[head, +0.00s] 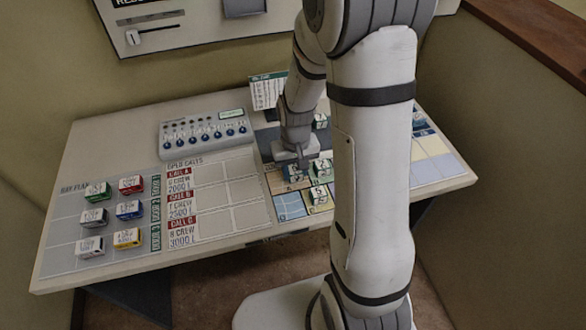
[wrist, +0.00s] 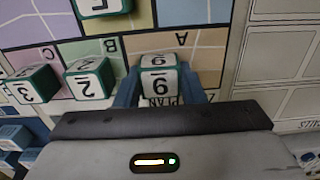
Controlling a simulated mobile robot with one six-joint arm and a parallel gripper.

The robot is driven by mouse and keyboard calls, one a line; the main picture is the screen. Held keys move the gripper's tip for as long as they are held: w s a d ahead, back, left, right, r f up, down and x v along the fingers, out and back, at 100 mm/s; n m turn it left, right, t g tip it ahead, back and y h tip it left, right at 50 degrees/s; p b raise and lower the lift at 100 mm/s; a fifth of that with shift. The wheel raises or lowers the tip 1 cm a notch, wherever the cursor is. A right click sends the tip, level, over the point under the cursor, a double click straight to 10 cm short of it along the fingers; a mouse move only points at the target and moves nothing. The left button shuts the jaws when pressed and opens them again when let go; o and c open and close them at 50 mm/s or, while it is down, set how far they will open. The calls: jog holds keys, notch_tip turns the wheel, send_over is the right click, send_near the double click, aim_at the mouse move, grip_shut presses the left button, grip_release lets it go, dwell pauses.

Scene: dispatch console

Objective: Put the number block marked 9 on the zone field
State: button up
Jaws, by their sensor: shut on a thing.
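The number block marked 9 (wrist: 158,80) is white with green sides and sits between the two blue fingers of my gripper (wrist: 160,92), which is shut on it. In the wrist view it shows against the coloured lettered map, beside the letter A; whether it touches the surface I cannot tell. In the head view my gripper (head: 293,168) is low over the coloured map (head: 290,208) right of the console's middle, and the held block is mostly hidden. Which part is the zone field I cannot tell.
Blocks marked 2 (wrist: 88,79) and 3 (wrist: 36,85) stand left of the held block in the wrist view; another (wrist: 103,6) is at the top edge. Several coloured blocks stand on the bay plan (head: 66,230) at left. A control box (head: 204,133) stands behind.

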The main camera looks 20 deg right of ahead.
aim_at(295, 170)
jog(key=shift+f, duration=0.2)
jog(key=o, duration=1)
jog(key=shift+r, duration=0.1)
jog(key=shift+c, duration=0.2)
jog(key=shift+r, duration=0.1)
notch_tip(295, 170, up, 12)
jog(key=s+r+t, duration=0.1)
jog(key=s+r, duration=0.3)
jog(key=s, duration=0.3)
jog(key=s+r+t, duration=0.2)
jog(key=s+r, duration=0.2)
jog(key=s, duration=0.3)
jog(key=shift+s, duration=0.15)
jog(key=shift+a, duration=0.1)
